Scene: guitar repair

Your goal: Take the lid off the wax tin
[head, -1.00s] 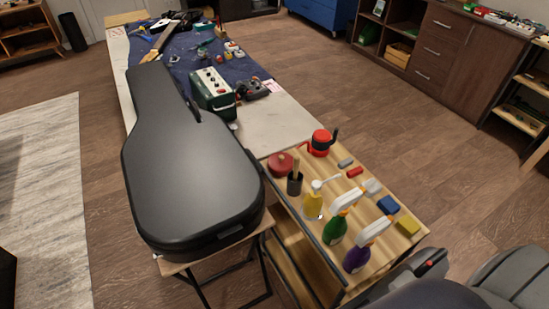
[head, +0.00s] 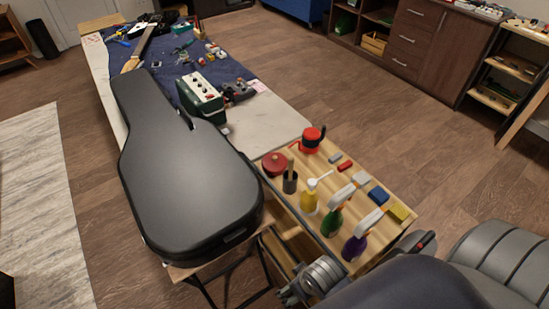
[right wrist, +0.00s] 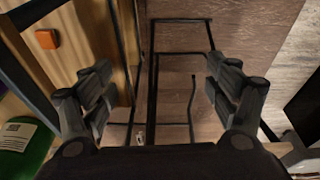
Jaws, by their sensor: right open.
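A round red tin (head: 275,164), which looks like the wax tin, sits at the far left corner of the wooden cart top (head: 335,180). Its lid appears to be on. My right gripper (head: 290,291) is low beside the cart's near left side, well apart from the tin. In the right wrist view, the right gripper (right wrist: 160,82) is open, with nothing between its fingers. The tin does not show there. My left gripper is not in view.
A dark cup (head: 290,182), a yellow bottle (head: 310,198), a green spray bottle (head: 332,219) and a purple one (head: 355,245) stand near the tin. A red and black pot (head: 312,139) is behind it. A black guitar case (head: 185,170) lies left.

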